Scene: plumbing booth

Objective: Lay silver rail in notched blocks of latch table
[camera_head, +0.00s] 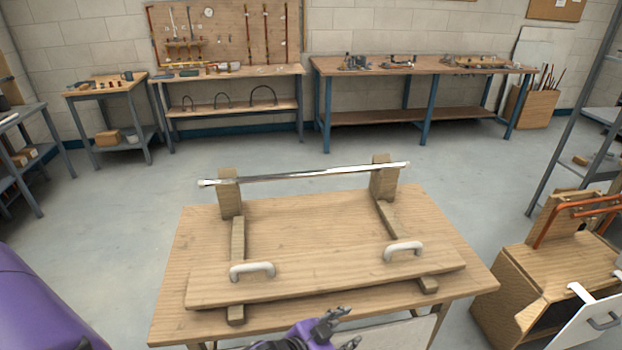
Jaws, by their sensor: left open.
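The silver rail (305,175) lies across the two upright wooden blocks at the far side of the latch table (310,225). It crosses the left block (230,198) and the right block (384,181) a little below their top edges, and both its ends stick out past them. The notches are too small to make out, so I cannot tell how deep the rail sits. My left gripper (343,328) is open and empty at the table's near edge, well apart from the rail. My right gripper is not in view.
A wooden board (325,282) with two pale handles lies across the table's near part, over two wooden strips. A wooden cabinet (555,270) with copper pipes stands at right. Workbenches (430,66) line the back wall. The floor between is clear.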

